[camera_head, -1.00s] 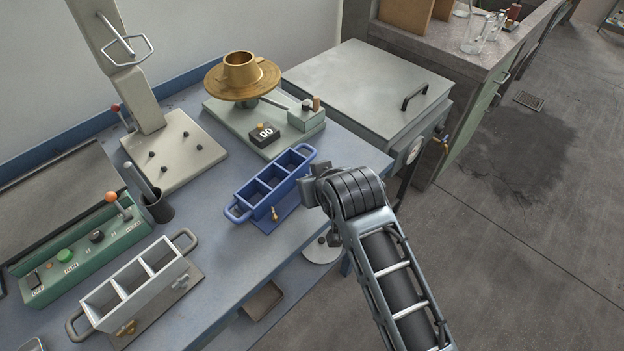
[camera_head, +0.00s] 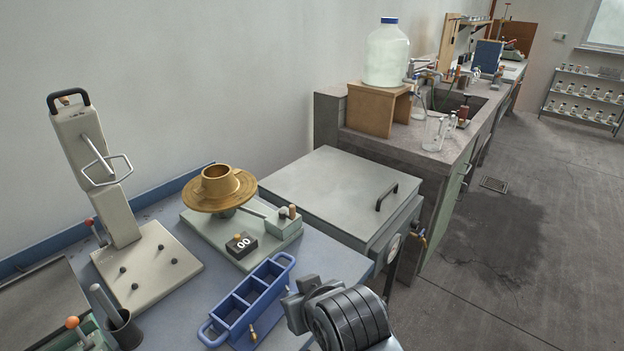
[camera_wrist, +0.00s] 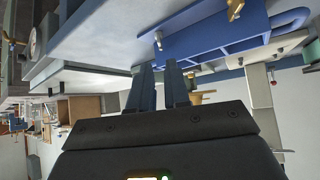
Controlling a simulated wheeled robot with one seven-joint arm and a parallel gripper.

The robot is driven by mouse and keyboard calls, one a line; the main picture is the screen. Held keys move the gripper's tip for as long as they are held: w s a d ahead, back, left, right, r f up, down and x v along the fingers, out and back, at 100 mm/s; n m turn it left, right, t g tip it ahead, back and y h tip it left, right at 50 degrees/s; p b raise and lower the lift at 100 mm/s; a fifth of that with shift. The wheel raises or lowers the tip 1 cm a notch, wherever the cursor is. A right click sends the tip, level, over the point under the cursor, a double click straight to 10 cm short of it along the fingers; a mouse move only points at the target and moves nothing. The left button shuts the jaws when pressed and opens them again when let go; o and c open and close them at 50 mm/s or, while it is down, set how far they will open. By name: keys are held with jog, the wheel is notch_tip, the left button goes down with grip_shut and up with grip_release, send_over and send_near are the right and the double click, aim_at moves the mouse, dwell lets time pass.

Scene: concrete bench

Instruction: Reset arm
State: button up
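My gripper (camera_head: 296,303) is at the bottom middle of the head view, just right of the blue three-compartment mould (camera_head: 247,303) on the bench. In the wrist view my gripper's two dark fingers (camera_wrist: 161,88) stand apart with a gap between them and nothing held. The blue mould (camera_wrist: 215,38) also shows beyond the fingers in the wrist view. My arm's ribbed wrist fills the bottom edge of the head view; the rest of the arm is out of frame.
A flow table with a brass ring mould (camera_head: 218,188) stands behind the blue mould. A beige stand (camera_head: 148,262) is at left, with a dark cup (camera_head: 125,330) in front. A grey lidded cabinet (camera_head: 335,190) adjoins the bench. Open floor (camera_head: 480,290) lies at right.

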jog(key=s+d+f+m+t+h, duration=0.1)
jog(key=s+d+f+m+t, duration=0.1)
jog(key=s+d, duration=0.7)
jog(key=s+d+f+m+t, duration=0.25)
jog(key=s+d, duration=0.25)
jog(key=s, duration=0.8)
jog(key=s+d+r+t+h, duration=0.1)
jog(key=s+d+r, duration=0.4)
jog(key=s, duration=0.4)
jog(key=s+d+r+t+h, duration=0.1)
jog(key=s+d+r+h, duration=0.1)
jog(key=s+d+r, duration=0.3)
jog(key=s+r+m, duration=0.1)
jog(key=s+r, duration=0.2)
jog(key=s, duration=0.1)
jog(key=shift+d+r, duration=0.25)
jog(key=shift+r, duration=0.05)
jog(key=shift+a, duration=0.1)
